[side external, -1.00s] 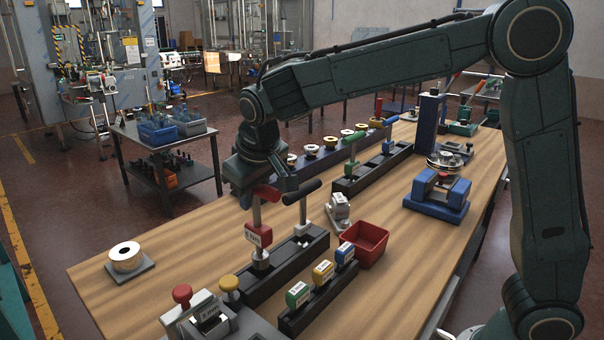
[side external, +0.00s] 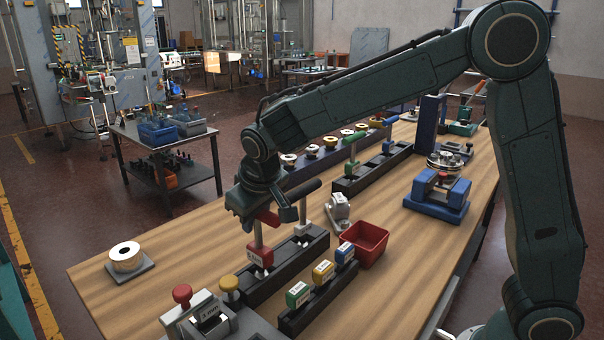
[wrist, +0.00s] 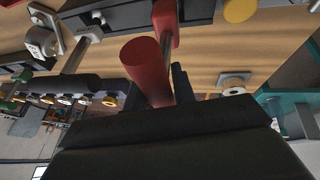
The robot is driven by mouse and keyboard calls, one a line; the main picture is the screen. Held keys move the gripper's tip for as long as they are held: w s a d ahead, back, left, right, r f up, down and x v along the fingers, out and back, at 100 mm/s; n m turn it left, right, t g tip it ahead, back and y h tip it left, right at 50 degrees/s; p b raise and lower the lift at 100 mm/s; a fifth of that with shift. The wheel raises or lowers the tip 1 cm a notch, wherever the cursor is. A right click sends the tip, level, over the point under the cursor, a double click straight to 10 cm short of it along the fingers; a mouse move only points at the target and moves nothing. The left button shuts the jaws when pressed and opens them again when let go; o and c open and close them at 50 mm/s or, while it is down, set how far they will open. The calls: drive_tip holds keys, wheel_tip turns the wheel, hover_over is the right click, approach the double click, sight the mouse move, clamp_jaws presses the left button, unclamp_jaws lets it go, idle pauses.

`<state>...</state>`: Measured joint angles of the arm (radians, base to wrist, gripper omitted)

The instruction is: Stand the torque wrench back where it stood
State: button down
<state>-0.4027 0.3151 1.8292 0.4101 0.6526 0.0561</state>
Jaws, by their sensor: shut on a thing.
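The torque wrench has a red handle (side external: 268,218), a thin steel shaft and a red labelled block (side external: 260,256) low on the shaft. My gripper (side external: 267,212) is shut on the red handle, which also shows in the wrist view (wrist: 147,66). The wrench hangs about upright over the near end of the black rack (side external: 291,268). The red block is down at the rack's top; the tip below it is hidden, so I cannot tell how fully it is seated. A second wrench with a black handle (side external: 302,191) stands in the same rack, close beside my gripper.
A low holder with green (side external: 298,294), yellow and blue labelled blocks lies in front of the rack. A red bin (side external: 376,242) stands to its right. A grey unit with red (side external: 182,294) and yellow knobs is at the near edge.

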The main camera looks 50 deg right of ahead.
drive_tip(key=shift+f, duration=0.1)
drive_tip(key=c, duration=1.1)
unclamp_jaws()
drive_tip(key=shift+c, duration=0.2)
drive_tip(key=v, duration=1.2)
